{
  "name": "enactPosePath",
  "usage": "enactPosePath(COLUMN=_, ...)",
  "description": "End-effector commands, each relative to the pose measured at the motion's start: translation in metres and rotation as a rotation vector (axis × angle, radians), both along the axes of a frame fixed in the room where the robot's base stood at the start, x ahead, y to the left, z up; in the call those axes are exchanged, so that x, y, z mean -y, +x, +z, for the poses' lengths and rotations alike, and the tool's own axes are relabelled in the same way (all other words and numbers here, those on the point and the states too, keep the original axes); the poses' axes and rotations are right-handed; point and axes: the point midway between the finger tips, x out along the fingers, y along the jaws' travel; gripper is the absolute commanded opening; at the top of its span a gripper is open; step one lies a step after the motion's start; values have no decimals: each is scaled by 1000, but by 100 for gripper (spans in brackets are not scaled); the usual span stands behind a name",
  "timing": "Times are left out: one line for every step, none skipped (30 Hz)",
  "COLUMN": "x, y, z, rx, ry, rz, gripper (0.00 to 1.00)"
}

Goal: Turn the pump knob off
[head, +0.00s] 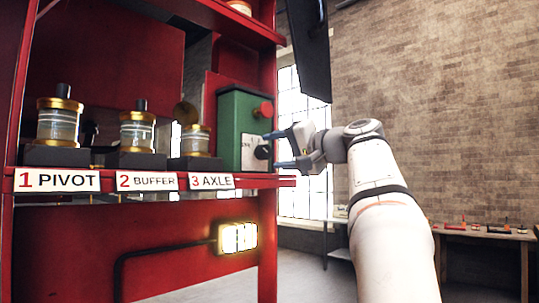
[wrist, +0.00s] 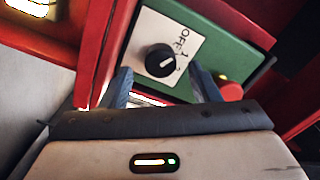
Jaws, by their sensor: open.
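The pump knob (wrist: 160,61) is a black round knob with a white pointer line, on a white label plate (wrist: 144,31) marked "OFF" and "1" on a green box. In the wrist view it sits between and beyond the two blue fingers of my gripper (wrist: 162,88), which are apart, with the knob not visibly touched. In the head view the green box (head: 233,113) stands at the right end of the red shelf, with the dark knob (head: 262,152) on its right face. My gripper (head: 272,149) reaches it from the right, fingers above and below the knob.
A red button (head: 264,110) sticks out of the green box above the knob; the wrist view shows it close to the right finger. Glass oilers stand on the red shelf (head: 270,181) at left, labelled PIVOT, BUFFER and AXLE. A lit lamp (head: 237,237) hangs below.

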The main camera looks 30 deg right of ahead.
Motion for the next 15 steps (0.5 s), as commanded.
enactPosePath(x=5, y=-10, z=-1, rx=0, ry=-1, rz=-6, gripper=56)
enactPosePath(x=7, y=-15, z=-1, rx=1, ry=0, rz=-5, gripper=56)
enactPosePath(x=8, y=-21, z=-1, rx=1, ry=-1, rz=-4, gripper=56)
enactPosePath(x=10, y=-25, z=-1, rx=1, ry=-1, rz=-4, gripper=56)
enactPosePath(x=11, y=-29, z=-1, rx=-1, ry=0, rz=-4, gripper=56)
enactPosePath(x=13, y=-33, z=-1, rx=0, ry=0, rz=-4, gripper=56)
enactPosePath(x=14, y=-36, z=-1, rx=-1, ry=1, rz=-4, gripper=56)
enactPosePath(x=15, y=-38, z=-1, rx=0, ry=1, rz=-2, gripper=56)
enactPosePath(x=15, y=-41, z=-1, rx=-1, ry=1, rz=-1, gripper=56)
enactPosePath(x=16, y=-42, z=-1, rx=-1, ry=1, rz=-1, gripper=56)
enactPosePath(x=16, y=-43, z=-1, rx=-1, ry=1, rz=-1, gripper=56)
enactPosePath(x=16, y=-44, z=-1, rx=-1, ry=1, rz=-1, gripper=56)
enactPosePath(x=16, y=-44, z=-1, rx=-1, ry=1, rz=-1, gripper=56)
enactPosePath(x=16, y=-44, z=-1, rx=-1, ry=1, rz=-1, gripper=56)
enactPosePath(x=16, y=-44, z=-1, rx=-1, ry=1, rz=1, gripper=56)
